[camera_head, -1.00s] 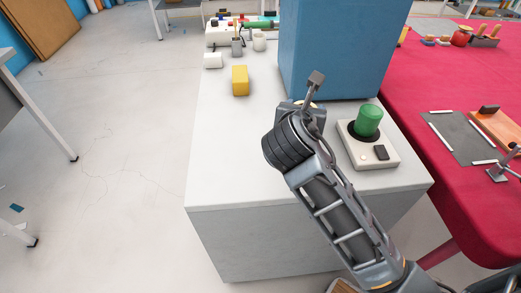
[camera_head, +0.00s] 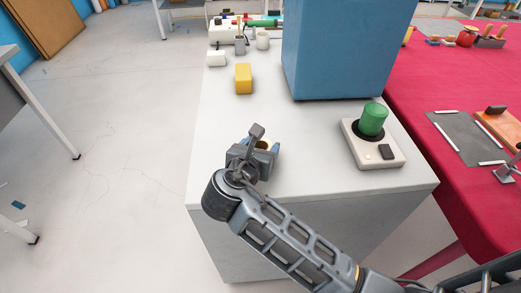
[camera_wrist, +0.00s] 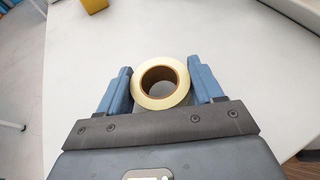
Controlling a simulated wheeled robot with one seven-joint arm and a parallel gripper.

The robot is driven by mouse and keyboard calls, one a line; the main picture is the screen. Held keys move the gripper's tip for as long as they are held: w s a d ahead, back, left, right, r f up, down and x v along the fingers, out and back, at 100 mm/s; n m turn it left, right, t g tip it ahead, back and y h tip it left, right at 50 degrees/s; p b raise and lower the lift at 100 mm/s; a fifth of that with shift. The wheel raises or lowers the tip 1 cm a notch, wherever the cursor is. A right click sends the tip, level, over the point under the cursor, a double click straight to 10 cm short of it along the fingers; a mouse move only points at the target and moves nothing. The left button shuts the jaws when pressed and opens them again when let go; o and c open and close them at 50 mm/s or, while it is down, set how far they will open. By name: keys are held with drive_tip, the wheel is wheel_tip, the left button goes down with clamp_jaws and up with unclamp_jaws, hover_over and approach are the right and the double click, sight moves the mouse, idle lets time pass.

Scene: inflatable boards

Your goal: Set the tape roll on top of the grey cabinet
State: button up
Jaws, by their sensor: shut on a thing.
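The tape roll is a cream ring with a brown core. It shows clearly in the wrist view (camera_wrist: 140,83), flat side toward the camera, between the two blue fingers. My gripper (camera_wrist: 161,73) is shut on it. In the head view my gripper (camera_head: 263,147) is over the near left part of the pale grey cabinet's top (camera_head: 310,135), and mostly hides the roll. I cannot tell whether the roll touches the top or is held just above it.
A large blue box (camera_head: 345,50) stands behind on the cabinet. A yellow block (camera_head: 243,78) and a white mug (camera_head: 262,40) stand farther back. The top around my gripper is clear.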

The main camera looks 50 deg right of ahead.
drive_tip(key=shift+f, duration=0.6)
drive_tip(key=o, duration=1)
drive_tip(key=shift+o, duration=0.2)
drive_tip(key=shift+s+a+r, duration=0.1)
drive_tip(key=shift+a+r, duration=0.1)
drive_tip(key=shift+a, duration=0.15)
drive_tip(key=v, duration=1.1)
drive_tip(key=shift+s+a, duration=0.1)
